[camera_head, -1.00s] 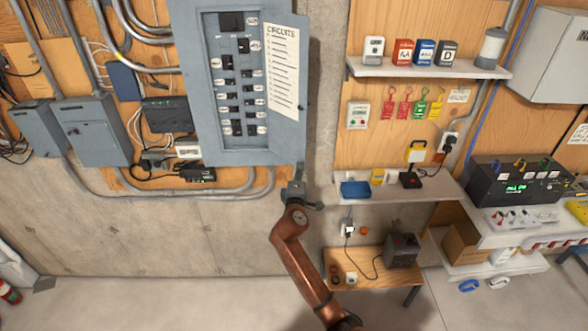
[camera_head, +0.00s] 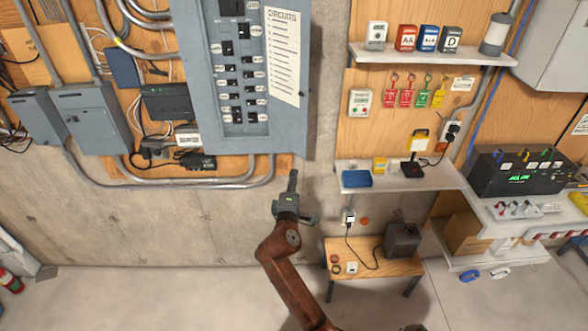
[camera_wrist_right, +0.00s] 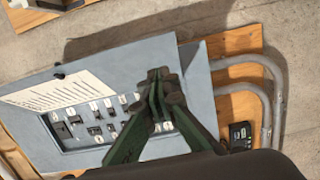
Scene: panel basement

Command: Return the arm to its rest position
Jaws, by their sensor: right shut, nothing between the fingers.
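My right gripper (camera_head: 292,182) is in the middle of the head view, below the lower right corner of the open breaker panel (camera_head: 200,75). It points up, in front of the bare concrete wall. Its fingers are together and hold nothing. In the right wrist view the closed fingertips (camera_wrist_right: 158,82) show in front of the breaker panel (camera_wrist_right: 60,82), with a visible gap not measurable. My right arm (camera_head: 285,262) rises from the bottom edge, copper-brown. My left gripper is not in the head view.
A wall shelf (camera_head: 430,55) with small boxes, a lower shelf (camera_head: 400,180) with a blue tray (camera_head: 357,179), and a low wooden bench (camera_head: 375,262) stand to the right. Conduit (camera_head: 180,186) runs along the wall left of the gripper. The floor in front is bare.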

